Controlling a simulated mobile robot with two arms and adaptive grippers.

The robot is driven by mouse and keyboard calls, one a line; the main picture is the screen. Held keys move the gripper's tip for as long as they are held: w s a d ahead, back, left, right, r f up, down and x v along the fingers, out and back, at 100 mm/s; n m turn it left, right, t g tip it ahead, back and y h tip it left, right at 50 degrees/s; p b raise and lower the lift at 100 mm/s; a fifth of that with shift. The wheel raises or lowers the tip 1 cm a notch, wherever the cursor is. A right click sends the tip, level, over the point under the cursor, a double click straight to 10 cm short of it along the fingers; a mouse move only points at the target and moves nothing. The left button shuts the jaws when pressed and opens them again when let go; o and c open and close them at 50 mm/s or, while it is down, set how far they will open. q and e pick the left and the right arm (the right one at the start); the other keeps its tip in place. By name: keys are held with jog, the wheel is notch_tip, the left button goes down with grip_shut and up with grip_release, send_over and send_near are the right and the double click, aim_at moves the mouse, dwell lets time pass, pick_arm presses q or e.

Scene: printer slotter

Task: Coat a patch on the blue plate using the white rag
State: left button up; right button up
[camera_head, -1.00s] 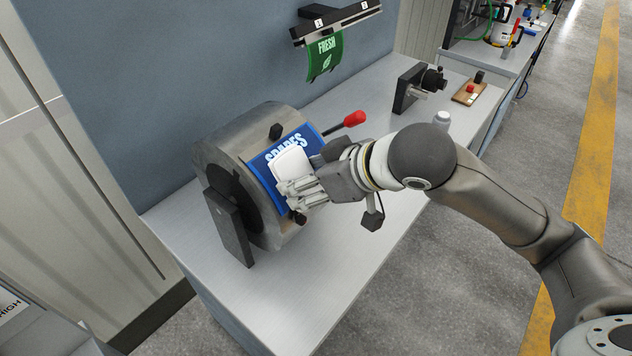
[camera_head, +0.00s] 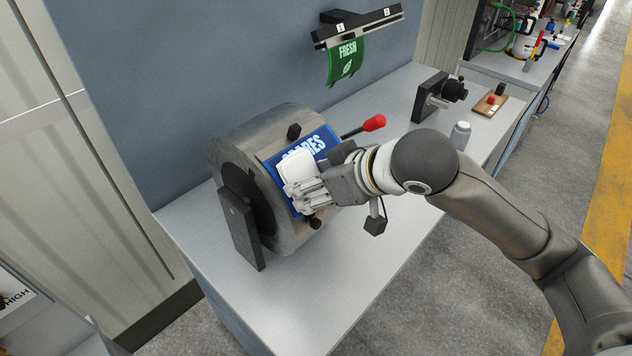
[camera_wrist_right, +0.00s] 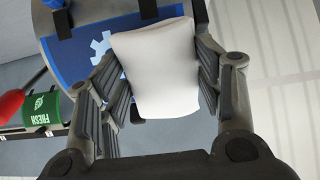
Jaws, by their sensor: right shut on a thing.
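The blue plate (camera_head: 312,143) with white lettering is wrapped on the front of a grey metal drum (camera_head: 240,140). My right gripper (camera_head: 306,190) is shut on the white rag (camera_head: 297,167), a pale pad, and holds it in front of the plate, covering part of the lettering. In the right wrist view the white rag (camera_wrist_right: 158,68) sits between the fingers of the gripper (camera_wrist_right: 160,85), with the blue plate (camera_wrist_right: 75,52) behind it, showing a pale gear mark. I cannot tell whether the rag touches the plate. My left gripper is not in view.
A red-knobbed lever (camera_head: 374,123) sticks out right of the drum. A green FRESH sheet (camera_head: 346,66) hangs from a black wall rail (camera_head: 360,27). A small white-capped bottle (camera_head: 461,134) and black device (camera_head: 432,98) stand on the bench, whose front (camera_head: 330,290) is clear.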

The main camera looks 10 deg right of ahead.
jog(key=shift+x, duration=1)
